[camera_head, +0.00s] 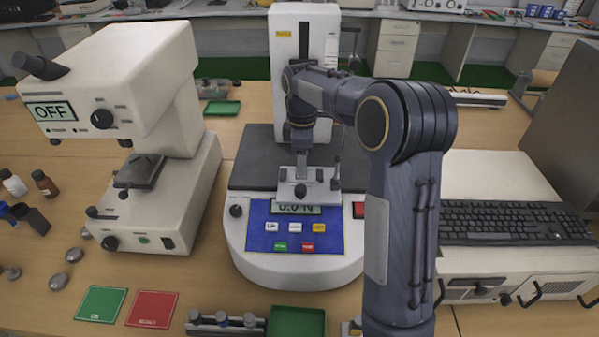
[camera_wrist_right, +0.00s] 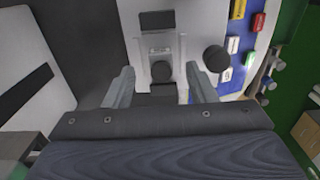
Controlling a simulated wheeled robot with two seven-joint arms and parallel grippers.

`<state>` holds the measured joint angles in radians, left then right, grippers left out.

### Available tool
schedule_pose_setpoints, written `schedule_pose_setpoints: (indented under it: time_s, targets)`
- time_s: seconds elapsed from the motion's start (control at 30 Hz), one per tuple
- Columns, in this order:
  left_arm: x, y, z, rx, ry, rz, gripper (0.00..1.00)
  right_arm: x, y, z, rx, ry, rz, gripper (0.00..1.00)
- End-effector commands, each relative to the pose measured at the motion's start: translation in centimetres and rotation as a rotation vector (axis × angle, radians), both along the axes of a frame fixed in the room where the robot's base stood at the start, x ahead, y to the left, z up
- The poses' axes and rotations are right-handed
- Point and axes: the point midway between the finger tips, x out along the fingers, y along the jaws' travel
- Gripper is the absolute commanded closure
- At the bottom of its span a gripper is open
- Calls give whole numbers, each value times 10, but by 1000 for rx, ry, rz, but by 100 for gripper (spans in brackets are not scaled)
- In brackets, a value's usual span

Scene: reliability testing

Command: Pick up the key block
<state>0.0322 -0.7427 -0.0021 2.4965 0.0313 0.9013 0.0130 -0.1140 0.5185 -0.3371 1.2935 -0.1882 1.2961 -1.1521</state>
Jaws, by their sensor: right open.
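I cannot pick out the key block for certain. A light grey clamp fixture (camera_head: 322,189) with dark round knobs sits on the test machine (camera_head: 291,265), just above its display. It also shows in the wrist view (camera_wrist_right: 186,48), with a small dark block (camera_wrist_right: 158,90) at its near side, between my fingers; this may be the key block. My right gripper (camera_wrist_right: 160,70) is open, with one finger on each side of the fixture's near part. Contact cannot be told. In the head view my right arm hides part of the machine. My left gripper is not in view.
A white instrument reading OFF (camera_head: 140,90) stands at left. A green card (camera_head: 101,304) and a red card (camera_head: 152,308) lie in front. A green tray (camera_head: 297,321) is at the front edge. A keyboard (camera_head: 510,222) is at right. Bottles and round metal pieces stand far left.

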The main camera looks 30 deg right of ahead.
Motion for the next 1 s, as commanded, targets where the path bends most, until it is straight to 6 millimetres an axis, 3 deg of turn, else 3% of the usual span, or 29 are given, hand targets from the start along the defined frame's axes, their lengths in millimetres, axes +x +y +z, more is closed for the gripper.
schedule_pose_setpoints:
  time_s: [0.2,0.47,0.87,1.0]
  targets:
    - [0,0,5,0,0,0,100,-1,-1,-27,1,2,-1,49]
    - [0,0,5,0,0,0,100,-1,-1,-30,1,-1,-1,49]
    - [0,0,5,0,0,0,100,-1,-1,-29,1,-1,-1,100]
    - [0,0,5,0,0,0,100,-1,-1,-29,2,-1,-1,100]
